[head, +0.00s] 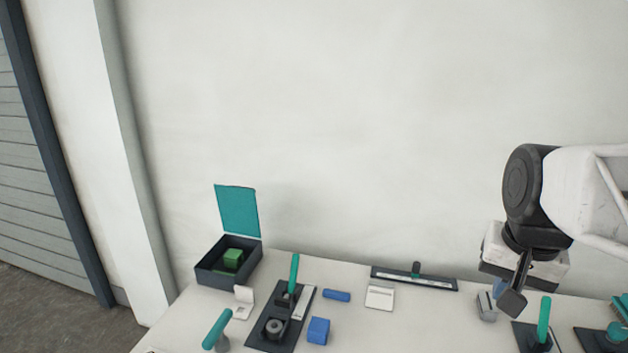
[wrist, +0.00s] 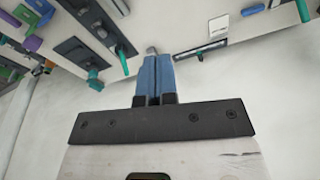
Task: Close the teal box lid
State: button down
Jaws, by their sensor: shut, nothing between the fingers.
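The teal box is a dark open-topped box (head: 213,275) at the left back of the table in the head view. Its teal lid (head: 238,210) stands up, roughly upright, at the box's back edge. A green block (head: 233,258) sits inside the box. My gripper (head: 498,289) is far to the right of the box, over the right part of the table, partly hidden by a dark part of my arm. In the wrist view my gripper's blue fingers (wrist: 153,60) are together with nothing between them. I cannot make out the box for sure in the wrist view.
Between box and gripper stand a dark fixture with a teal upright handle (head: 294,272), a tilted teal-handled tool (head: 217,329), a blue cube (head: 318,330), a blue bar (head: 337,296) and a white card (head: 380,297). A dark rail (head: 414,278) lies near the wall (head: 350,120).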

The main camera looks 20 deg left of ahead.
jog(key=w+a+r+m+g, duration=0.1)
jog(key=w+a+r+m, duration=0.15)
jog(key=w+a, duration=0.5)
jog(key=w+a+r+m, duration=0.2)
jog(key=w+a+r, duration=0.2)
jog(key=w, duration=0.6)
jog(key=w+a+r+m+g, duration=0.1)
jog(key=w+a+r+m, duration=0.1)
jog(key=w+a+r, duration=0.5)
jog(key=w+a+f+m+g, duration=0.2)
jog(key=w+a+f+m, duration=0.15)
jog(key=w+a, duration=1.25)
jog(key=m+g, duration=0.2)
jog(key=m, duration=0.4)
send_over(239, 194)
jog(key=w, duration=0.6)
notch_tip(239, 194, down, 12)
jog(key=shift+a, duration=0.25)
jog(key=shift+f, duration=0.15)
jog(key=shift+x, duration=4.9)
jog(key=shift+s+d, duration=0.1)
jog(key=shift+s, duration=0.15)
